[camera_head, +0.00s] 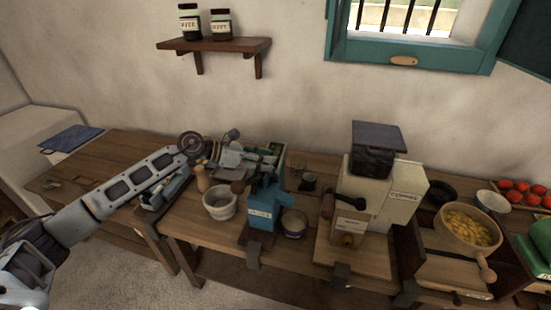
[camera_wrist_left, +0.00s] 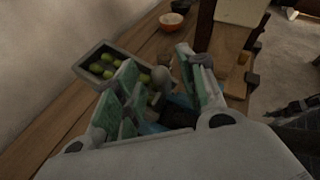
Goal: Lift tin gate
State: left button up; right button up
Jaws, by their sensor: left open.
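A blue tin stand (camera_head: 262,208) with a pale label on its front stands at the middle of the bench; a tin gate on it cannot be clearly made out. My left gripper (camera_head: 268,157) is at its top, coming in from the left, and hides part of it. In the left wrist view my left gripper (camera_wrist_left: 160,86) has its green-padded fingers apart. A rounded grey knob (camera_wrist_left: 161,77) and dark blue parts show between and below the fingers. I cannot tell whether the fingers touch them. My right gripper is not seen.
A grey tray of green fruit (camera_wrist_left: 84,62) lies beyond the fingers. A white bowl (camera_head: 220,203) is left of the stand, a small round tub (camera_head: 293,223) right of it.

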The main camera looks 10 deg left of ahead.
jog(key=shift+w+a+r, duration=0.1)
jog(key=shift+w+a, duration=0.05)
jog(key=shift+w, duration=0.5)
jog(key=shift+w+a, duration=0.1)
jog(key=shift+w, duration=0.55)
